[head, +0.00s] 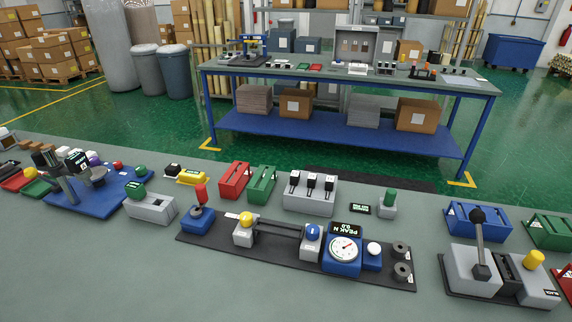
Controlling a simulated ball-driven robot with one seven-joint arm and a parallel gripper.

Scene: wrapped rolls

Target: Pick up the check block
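I cannot tell for sure which thing is the check block; no readable label marks it. Small candidates on the near bench are a grey block with a green cylinder on top (388,204) and a yellow block (192,178) with a dark block (173,170) beside it. A black plate (417,278) carries a blue gauge unit with a white dial (344,248), a grey block with a yellow knob (245,229), and two dark grey round pieces (401,260) at its right end. My gripper is not in view, so nothing shows of its state.
Red (235,180) and green (262,183) bins and a grey three-switch box (311,192) stand behind the plate. A lever unit (481,262) is at right, a blue-based scale-like device (99,186) at left. The front left of the bench is clear.

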